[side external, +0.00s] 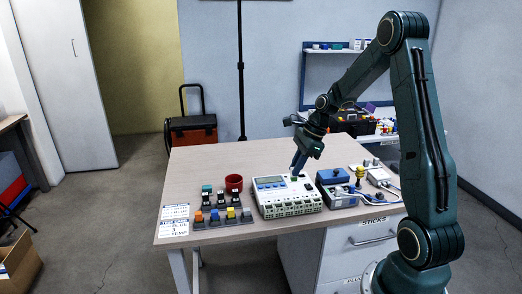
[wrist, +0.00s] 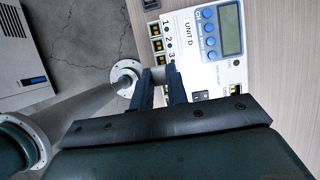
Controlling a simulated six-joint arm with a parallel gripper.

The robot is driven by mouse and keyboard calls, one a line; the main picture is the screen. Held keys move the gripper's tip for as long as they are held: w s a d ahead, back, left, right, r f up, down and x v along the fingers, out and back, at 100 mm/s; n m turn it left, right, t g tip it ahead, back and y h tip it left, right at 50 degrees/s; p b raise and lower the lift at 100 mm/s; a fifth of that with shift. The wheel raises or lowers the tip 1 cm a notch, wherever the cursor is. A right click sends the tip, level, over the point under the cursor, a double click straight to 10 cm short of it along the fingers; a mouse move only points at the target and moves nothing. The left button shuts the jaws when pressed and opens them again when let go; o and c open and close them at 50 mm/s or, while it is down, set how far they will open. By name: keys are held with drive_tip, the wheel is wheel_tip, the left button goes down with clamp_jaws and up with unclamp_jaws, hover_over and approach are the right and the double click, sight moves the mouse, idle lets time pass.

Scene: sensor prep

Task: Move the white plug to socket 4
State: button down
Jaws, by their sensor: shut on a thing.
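The white unit (side external: 285,209), labelled UNIT D in the wrist view (wrist: 232,75), lies on the table with its display and blue buttons facing up. Numbered sockets 1, 2 and 3 (wrist: 157,45) show along its edge in the wrist view. Socket 4 is not visible there; my fingers cover the area past socket 3. My gripper (side external: 296,171) points down at the unit's right part, close above or at its surface. In the wrist view my gripper (wrist: 160,75) is shut on a small pale piece, apparently the white plug, mostly hidden between the fingers.
A blue box (side external: 333,176) with cables and a yellow-topped part (side external: 360,171) stands to the right. Printed cards (side external: 174,212) lie at the left corner. The table's back is clear.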

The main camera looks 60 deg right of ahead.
drive_tip(key=shift+s+d+f, duration=0.15)
drive_tip(key=shift+s+f, duration=0.15)
drive_tip(key=shift+f, duration=0.25)
drive_tip(key=shift+s+d+f, duration=0.2)
drive_tip(key=shift+s+f, duration=0.05)
drive_tip(key=shift+f, duration=0.35)
drive_tip(key=shift+s+d+f, duration=0.15)
drive_tip(key=shift+s+f, duration=0.15)
drive_tip(key=shift+f, duration=0.25)
drive_tip(key=shift+f, duration=0.2)
drive_tip(key=shift+f, duration=1.65)
drive_tip(key=shift+f, duration=1.3)
idle(2.3)
drive_tip(key=c, duration=1.1)
unclamp_jaws()
drive_tip(key=shift+c, duration=0.2)
